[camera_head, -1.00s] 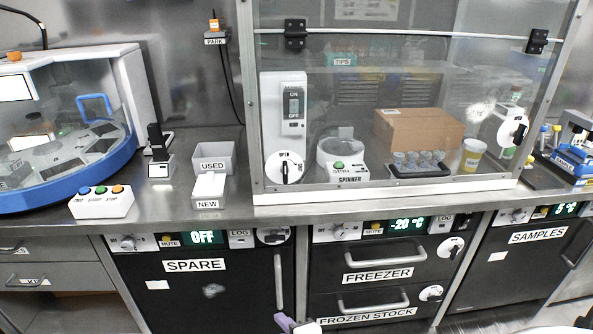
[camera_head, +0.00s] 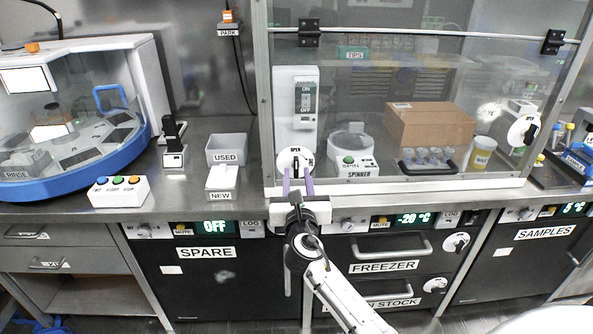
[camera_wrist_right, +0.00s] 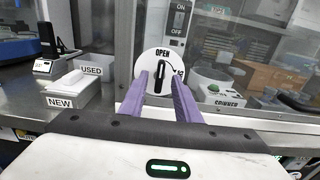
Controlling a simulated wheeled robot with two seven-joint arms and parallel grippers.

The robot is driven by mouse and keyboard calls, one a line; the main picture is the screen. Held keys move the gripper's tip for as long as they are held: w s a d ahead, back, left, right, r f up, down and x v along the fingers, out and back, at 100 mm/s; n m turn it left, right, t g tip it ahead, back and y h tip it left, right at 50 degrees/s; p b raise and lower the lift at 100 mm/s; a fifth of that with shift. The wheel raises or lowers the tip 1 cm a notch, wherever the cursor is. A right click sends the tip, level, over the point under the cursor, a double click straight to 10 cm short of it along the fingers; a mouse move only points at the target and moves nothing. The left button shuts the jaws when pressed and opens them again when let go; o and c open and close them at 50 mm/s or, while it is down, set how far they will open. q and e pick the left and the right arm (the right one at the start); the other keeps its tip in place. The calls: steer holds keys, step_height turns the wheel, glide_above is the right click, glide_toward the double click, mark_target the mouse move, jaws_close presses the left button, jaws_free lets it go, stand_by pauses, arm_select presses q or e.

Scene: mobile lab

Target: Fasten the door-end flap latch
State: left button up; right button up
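A round white latch dial (camera_head: 295,161) with a black handle sits at the lower left of the clear hood front. In the right wrist view the dial (camera_wrist_right: 160,65) reads OPEN at its top, and its black handle (camera_wrist_right: 159,78) stands nearly upright. A label on its right side is partly hidden by a finger. My right gripper (camera_head: 298,184) is open, its purple fingers pointing at the dial. In the wrist view the handle shows between the fingertips (camera_wrist_right: 160,82); I cannot tell whether they touch it. A second latch dial (camera_head: 523,130) is at the hood's right side. My left gripper is out of view.
Inside the hood are a spinner (camera_head: 350,149), a cardboard box (camera_head: 430,125) and a yellow-labelled jar (camera_head: 482,154). Left of the hood stand the USED bin (camera_head: 226,150) and NEW box (camera_head: 221,183). Cabinets, including the freezer (camera_head: 384,267), lie below the counter.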

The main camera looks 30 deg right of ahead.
mark_target(296, 168)
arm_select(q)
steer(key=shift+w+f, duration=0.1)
arm_select(e)
steer(key=shift+x, duration=1.65)
steer(key=shift+c, duration=0.2)
jaws_close()
